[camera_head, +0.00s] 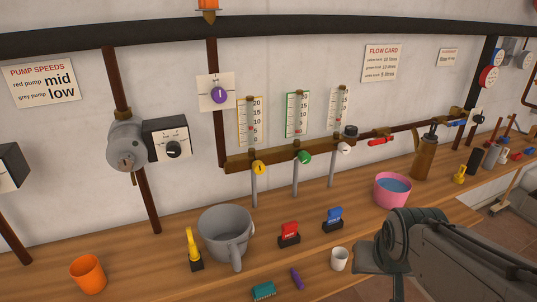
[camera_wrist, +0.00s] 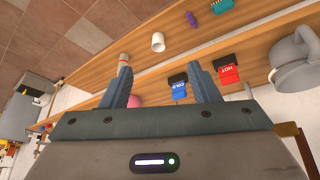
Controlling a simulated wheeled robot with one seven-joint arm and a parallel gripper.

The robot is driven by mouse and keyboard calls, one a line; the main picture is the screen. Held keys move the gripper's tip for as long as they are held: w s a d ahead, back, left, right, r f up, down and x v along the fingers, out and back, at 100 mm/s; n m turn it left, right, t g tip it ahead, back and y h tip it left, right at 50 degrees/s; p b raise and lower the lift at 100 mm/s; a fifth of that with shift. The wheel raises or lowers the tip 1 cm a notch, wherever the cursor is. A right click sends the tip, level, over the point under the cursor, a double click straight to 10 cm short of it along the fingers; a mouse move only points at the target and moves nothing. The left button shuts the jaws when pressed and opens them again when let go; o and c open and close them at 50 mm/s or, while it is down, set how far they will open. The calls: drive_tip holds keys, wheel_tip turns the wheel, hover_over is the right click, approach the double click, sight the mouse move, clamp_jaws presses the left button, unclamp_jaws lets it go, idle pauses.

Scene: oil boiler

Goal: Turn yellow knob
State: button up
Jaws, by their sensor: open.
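The yellow knob (camera_head: 258,168) is a small round valve handle on the brass pipe, above a thin grey spout and below an orange-framed scale. It is left of a green knob (camera_head: 304,157) and a white knob (camera_head: 345,148) on the same pipe. My gripper (camera_wrist: 160,68) is open and empty in the wrist view, its two dark fingers apart. In the head view my arm stands at the lower right, well right of the yellow knob and not touching it; the fingers are hard to make out there. I cannot make out the yellow knob in the wrist view.
On the wooden bench stand a grey jug (camera_head: 226,232), an orange cup (camera_head: 88,274), a pink bowl of blue liquid (camera_head: 392,190), a white cup (camera_head: 340,259), and red (camera_head: 289,234) and blue (camera_head: 333,220) labelled blocks. A purple knob (camera_head: 219,95) is on the wall above.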

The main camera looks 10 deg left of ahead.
drive_tip(key=w+a+f+n+t+b, duration=0.1)
drive_tip(key=w+a+f+t+b, duration=0.15)
drive_tip(key=w, duration=0.55)
drive_tip(key=n+t+y+b, duration=0.4)
drive_tip(key=t+y+b, duration=0.35)
drive_tip(key=y, duration=0.25)
approach(261, 170)
drive_tip(key=p+x, duration=0.1)
drive_tip(key=x, duration=0.9)
drive_tip(key=shift+a, duration=0.1)
drive_tip(key=c, duration=1)
